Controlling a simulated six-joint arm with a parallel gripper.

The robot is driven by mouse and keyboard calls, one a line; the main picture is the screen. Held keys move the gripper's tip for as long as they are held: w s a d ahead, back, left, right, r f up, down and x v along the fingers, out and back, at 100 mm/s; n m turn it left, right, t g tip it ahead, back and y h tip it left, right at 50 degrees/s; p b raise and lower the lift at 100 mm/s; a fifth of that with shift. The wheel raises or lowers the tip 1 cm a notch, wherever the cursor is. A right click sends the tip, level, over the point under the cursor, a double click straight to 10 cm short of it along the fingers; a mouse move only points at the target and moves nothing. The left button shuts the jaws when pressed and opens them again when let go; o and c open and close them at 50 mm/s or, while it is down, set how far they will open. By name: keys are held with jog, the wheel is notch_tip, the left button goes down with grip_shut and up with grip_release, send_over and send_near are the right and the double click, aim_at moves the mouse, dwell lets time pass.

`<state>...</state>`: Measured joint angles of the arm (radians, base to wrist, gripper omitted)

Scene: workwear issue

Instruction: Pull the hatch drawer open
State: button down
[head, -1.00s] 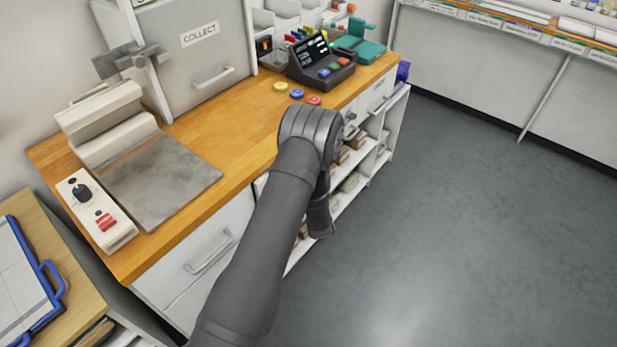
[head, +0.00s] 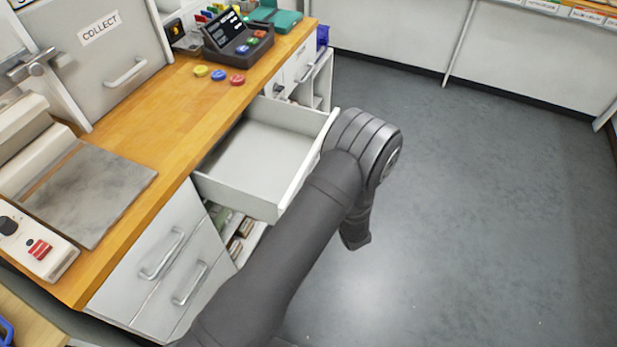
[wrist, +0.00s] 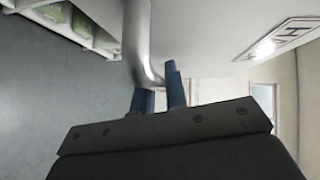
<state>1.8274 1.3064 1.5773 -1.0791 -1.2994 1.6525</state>
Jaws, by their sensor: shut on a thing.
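The hatch drawer (head: 262,152) stands pulled out from under the wooden counter in the head view, and its white inside looks empty. Its front panel is partly hidden behind my arm. In the wrist view my gripper (wrist: 158,88) has its two blue fingers on either side of the metal drawer handle (wrist: 137,45), shut on it. The white drawer front (wrist: 215,35) fills the upper middle of that view, with part of a label at its right. In the head view my fingers and the handle are hidden behind my arm.
The wooden counter (head: 150,130) carries a grey plate (head: 92,192), a dark keypad unit (head: 238,38) and coloured discs (head: 218,75). Closed cabinet fronts with handles (head: 163,254) stand left of the drawer. Open grey floor (head: 470,200) lies to the right.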

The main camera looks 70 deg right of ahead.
jog(key=shift+s, duration=0.65)
jog(key=c, duration=1.7)
grip_release()
jog(key=v, duration=1.7)
jog(key=shift+s+a, duration=0.1)
jog(key=shift+s, duration=0.05)
jog(key=x, duration=1.7)
jog(key=shift+w, duration=0.25)
